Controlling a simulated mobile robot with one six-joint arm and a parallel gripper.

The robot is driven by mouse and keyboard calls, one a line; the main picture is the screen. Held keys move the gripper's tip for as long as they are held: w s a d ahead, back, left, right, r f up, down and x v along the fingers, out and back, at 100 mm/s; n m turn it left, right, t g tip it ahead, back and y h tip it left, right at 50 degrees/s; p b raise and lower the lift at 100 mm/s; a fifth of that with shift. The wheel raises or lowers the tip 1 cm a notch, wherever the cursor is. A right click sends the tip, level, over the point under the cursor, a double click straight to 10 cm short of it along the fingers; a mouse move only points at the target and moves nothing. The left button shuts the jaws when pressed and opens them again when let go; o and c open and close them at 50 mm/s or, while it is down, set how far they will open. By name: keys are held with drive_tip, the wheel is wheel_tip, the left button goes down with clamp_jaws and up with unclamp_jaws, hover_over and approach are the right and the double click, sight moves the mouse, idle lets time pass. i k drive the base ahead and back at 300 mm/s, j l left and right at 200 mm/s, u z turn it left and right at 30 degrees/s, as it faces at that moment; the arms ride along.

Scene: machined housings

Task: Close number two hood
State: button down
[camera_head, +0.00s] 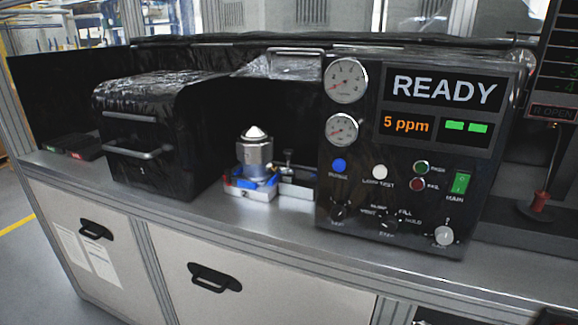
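The number two hood (283,67) is open, swung up and back behind its station between the black box hood and the control panel. Its bar handle (296,50) shows along its top edge. Below it, a silver machined housing (254,155) with a domed top stands upright on a blue and white nest (243,189) marked 2. A small fixture or clamp (290,165) is just right of the housing. The left hood (160,110), marked 1, is black and closed, with a handle (137,151) on its front. My gripper is not in view.
The control panel (408,150) stands close on the right, with gauges, knobs and a READY display. The grey bench top (220,212) has a clear strip along its front edge. Drawers with black handles (214,279) are below. A dark pillar with a red-based stand (540,203) is far right.

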sight(279, 93)
drive_tip(key=i+j+u, duration=0.2)
drive_tip(key=i+j, duration=0.2)
drive_tip(key=i+j+u, duration=0.2)
drive_tip(key=i, duration=0.35)
drive_tip(key=j, duration=0.1)
